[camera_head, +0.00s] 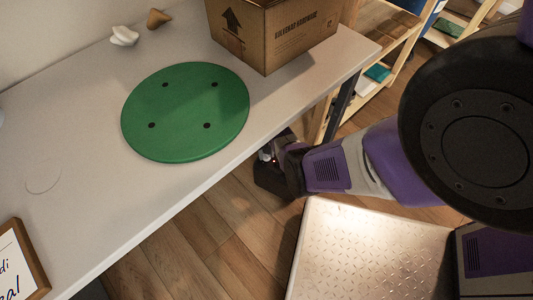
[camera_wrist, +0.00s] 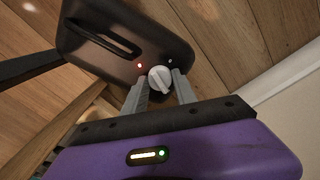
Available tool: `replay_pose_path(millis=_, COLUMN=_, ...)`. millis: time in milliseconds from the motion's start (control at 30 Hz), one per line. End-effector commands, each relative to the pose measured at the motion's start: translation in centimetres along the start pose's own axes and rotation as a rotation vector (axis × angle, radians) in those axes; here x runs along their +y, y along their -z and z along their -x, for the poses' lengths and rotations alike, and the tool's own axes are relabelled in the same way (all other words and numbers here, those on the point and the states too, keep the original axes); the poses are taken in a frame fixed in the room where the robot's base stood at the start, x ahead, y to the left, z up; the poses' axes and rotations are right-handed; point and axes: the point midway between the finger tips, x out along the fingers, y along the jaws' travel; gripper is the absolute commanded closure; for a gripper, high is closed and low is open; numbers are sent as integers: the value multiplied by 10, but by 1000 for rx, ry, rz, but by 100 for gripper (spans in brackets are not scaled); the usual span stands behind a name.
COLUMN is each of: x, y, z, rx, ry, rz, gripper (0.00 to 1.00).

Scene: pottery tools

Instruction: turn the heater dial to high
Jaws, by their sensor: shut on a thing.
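The heater (camera_wrist: 100,35) is a dark box with a slot-like handle, standing on the wooden floor in the wrist view. Its dial (camera_wrist: 159,78) is a round white knob with a raised grip, near the heater's edge. A red light glows to one side of the dial. My gripper (camera_wrist: 158,92) has its two grey fingers on either side of the dial and is shut on it. In the head view the heater (camera_head: 268,172) shows only in part below the table's edge, beside my wrist.
A white table (camera_head: 80,185) stands at the left, with its edge close above my gripper. It bears a green disc (camera_head: 185,110), a cardboard box (camera_head: 270,35), small white and brown pieces and a framed sign (camera_head: 20,260). A wooden shelf (camera_head: 385,45) stands behind.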

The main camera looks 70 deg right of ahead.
Motion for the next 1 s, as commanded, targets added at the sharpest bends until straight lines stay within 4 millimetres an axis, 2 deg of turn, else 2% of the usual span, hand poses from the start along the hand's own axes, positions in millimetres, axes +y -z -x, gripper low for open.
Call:
replay_pose_path(millis=167, x=1, y=0, z=0, rx=-1, ry=-1, rz=0, gripper=100)
replay_pose_path(millis=200, x=1, y=0, z=0, rx=-1, ry=-1, rz=0, gripper=65)
replay_pose_path(millis=300, x=1, y=0, z=0, rx=-1, ry=-1, rz=1, gripper=45)
replay_pose_path(millis=667, x=0, y=0, z=3, rx=0, ry=-1, rz=1, gripper=45)
replay_pose_path(millis=767, x=0, y=0, z=15, rx=1, ry=-1, rz=2, gripper=45)
replay_pose_path(millis=1000, x=0, y=0, z=55, rx=2, ry=-1, rz=2, gripper=45)
